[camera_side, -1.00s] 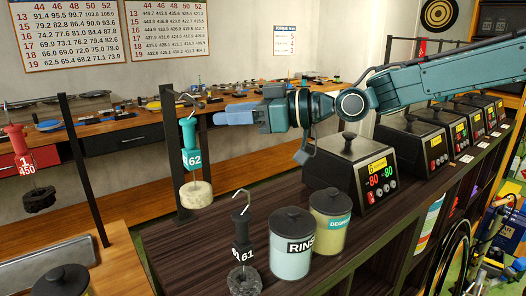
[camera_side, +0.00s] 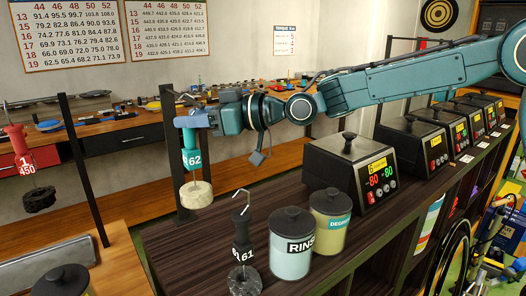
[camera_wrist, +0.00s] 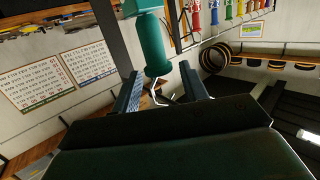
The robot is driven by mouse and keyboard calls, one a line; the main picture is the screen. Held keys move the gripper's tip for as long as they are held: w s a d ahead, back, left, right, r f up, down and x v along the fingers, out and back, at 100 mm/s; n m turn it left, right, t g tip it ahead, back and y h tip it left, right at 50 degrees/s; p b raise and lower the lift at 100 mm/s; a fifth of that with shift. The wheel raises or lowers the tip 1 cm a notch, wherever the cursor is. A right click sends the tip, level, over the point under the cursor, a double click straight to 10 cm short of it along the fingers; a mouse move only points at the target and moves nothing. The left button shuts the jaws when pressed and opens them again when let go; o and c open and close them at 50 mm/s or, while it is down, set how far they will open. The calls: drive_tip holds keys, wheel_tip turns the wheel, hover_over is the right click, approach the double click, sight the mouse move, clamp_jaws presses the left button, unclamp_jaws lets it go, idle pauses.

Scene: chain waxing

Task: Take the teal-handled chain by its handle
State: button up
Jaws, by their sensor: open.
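The teal-handled chain hangs upright beside a dark post in the side view, with its teal handle (camera_side: 191,159) marked 62 and a pale round chain bundle (camera_side: 196,195) below. My gripper (camera_side: 190,121) is at the handle's upper end and hides its top and part of the hook. In the wrist view the teal handle (camera_wrist: 154,50) lies just beyond and between my open fingertips (camera_wrist: 162,84). Its bent wire hook reaches back between the fingers. I cannot tell whether either finger touches it.
A black-handled chain marked 61 (camera_side: 241,235) stands in front, beside the RINSE pot (camera_side: 291,255) and a yellowish pot (camera_side: 331,220). A waxing unit (camera_side: 350,165) is at their right. A red-handled chain (camera_side: 17,140) hangs at far left. The dark post (camera_side: 174,185) stands close to the teal handle.

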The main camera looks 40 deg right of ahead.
sight(194, 131)
drive_tip(key=shift+x, duration=0.95)
drive_tip(key=shift+f, duration=1.6)
drive_tip(key=shift+c, duration=0.2)
clamp_jaws()
drive_tip(key=shift+r, duration=0.2)
